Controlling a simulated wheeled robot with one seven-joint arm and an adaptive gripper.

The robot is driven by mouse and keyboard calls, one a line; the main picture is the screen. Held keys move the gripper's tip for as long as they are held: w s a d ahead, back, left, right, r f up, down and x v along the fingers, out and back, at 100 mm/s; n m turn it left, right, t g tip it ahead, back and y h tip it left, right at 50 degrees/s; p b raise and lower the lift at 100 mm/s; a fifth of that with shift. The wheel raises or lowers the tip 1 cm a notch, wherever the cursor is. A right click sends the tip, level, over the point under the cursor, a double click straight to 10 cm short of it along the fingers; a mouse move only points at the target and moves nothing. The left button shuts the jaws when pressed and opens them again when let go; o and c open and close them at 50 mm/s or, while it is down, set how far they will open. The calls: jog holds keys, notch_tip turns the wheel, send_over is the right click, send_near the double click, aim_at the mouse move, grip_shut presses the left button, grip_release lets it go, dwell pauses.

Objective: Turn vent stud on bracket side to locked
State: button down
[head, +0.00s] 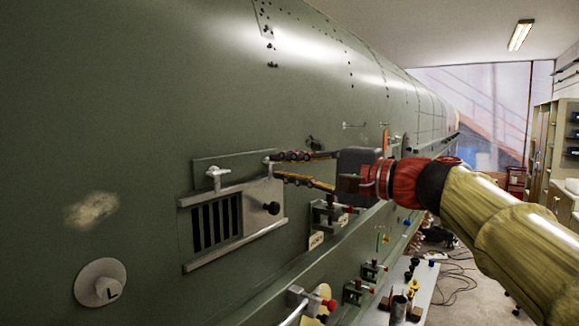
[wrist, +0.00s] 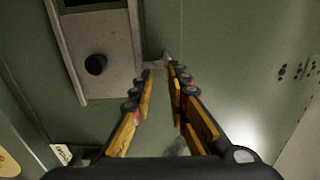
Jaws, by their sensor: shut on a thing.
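The vent (head: 214,228) is a slatted panel with a bright metal frame on the green fuselage skin. A small metal vent stud (head: 215,178) with a crosswise handle stands at its upper left corner. A second vent stud (head: 267,167) is at its upper right corner, on the side nearer the bracket (head: 327,214). My gripper (head: 274,167) reaches in from the right and its fingertips are shut on this right stud. In the wrist view, the stud's metal handle (wrist: 157,64) shows between the fingertips, partly hidden by them. I cannot tell its exact turn angle.
A black knob (head: 271,208) sticks out of the vent's right plate, below my gripper; it also shows in the wrist view (wrist: 95,64). Red-handled clamps (head: 323,303) line the lower rail. A round plate marked L (head: 101,283) is at lower left. A workbench (head: 425,290) stands below.

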jog(key=shift+w+f, duration=0.25)
jog(key=shift+f, duration=0.6)
jog(key=c, duration=2.1)
grip_release()
jog(key=shift+s, duration=0.1)
jog(key=o, duration=0.7)
jog(key=shift+a+r, duration=0.1)
jog(key=shift+r, duration=0.3)
jog(key=shift+r, duration=0.1)
jog(key=shift+s, duration=0.1)
jog(key=v, duration=1.2)
jog(key=shift+r, duration=0.15)
